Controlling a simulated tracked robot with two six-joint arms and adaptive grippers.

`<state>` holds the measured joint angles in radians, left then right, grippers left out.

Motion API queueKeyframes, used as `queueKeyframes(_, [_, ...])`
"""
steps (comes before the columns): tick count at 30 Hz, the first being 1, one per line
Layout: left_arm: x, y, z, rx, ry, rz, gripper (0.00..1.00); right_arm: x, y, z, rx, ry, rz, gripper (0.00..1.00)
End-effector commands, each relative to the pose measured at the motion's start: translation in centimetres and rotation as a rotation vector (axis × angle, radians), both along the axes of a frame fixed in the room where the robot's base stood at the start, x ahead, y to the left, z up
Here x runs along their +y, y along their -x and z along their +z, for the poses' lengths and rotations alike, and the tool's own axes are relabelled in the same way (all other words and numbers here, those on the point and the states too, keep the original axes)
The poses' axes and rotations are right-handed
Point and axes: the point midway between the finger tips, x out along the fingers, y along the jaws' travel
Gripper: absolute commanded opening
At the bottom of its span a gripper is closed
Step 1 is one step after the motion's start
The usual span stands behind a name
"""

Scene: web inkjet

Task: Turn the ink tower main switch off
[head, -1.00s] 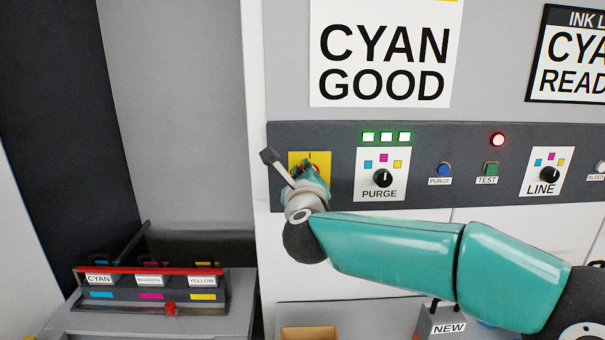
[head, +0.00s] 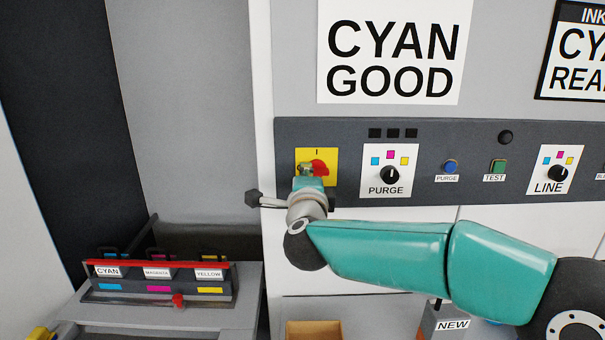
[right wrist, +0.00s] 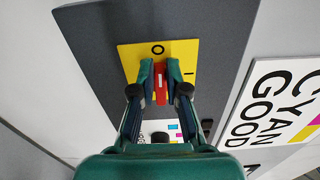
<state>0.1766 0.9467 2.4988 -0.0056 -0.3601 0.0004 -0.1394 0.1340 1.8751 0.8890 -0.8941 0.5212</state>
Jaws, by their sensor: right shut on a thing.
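The main switch is a red handle (head: 320,167) on a yellow plate (head: 330,155) at the left end of the dark control panel. In the right wrist view the handle (right wrist: 160,84) sits between the two fingers of my right gripper (right wrist: 160,75), which is shut on it. The plate (right wrist: 126,54) there shows an O and an I; the handle lies in line with the O. In the head view the right gripper (head: 306,172) partly covers the switch, and the I shows at the plate's top. My left gripper is not in view.
The three square lamps (head: 393,133) and the round lamp (head: 505,137) on the panel are dark. The PURGE knob (head: 390,175) is just right of the switch. A cartridge rack (head: 160,287) stands lower left.

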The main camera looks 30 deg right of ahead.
Motion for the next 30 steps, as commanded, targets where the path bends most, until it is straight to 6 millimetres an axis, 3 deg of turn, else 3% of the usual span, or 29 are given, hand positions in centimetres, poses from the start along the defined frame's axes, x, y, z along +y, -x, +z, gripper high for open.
queueKeyframes(19, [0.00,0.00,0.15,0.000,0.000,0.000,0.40,0.16,-0.13,-0.02,0.031,0.059,0.006,0.00])
queueKeyframes(20, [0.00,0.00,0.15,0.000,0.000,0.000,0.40,0.15,-0.13,-0.02,0.031,0.059,0.006,0.15])
queueKeyframes(24, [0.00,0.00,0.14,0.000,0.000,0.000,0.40,0.12,-0.10,-0.06,0.033,0.057,0.004,0.38])
queueKeyframes(30, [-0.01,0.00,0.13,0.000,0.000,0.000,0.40,0.05,-0.06,-0.11,0.033,0.055,0.002,0.39])
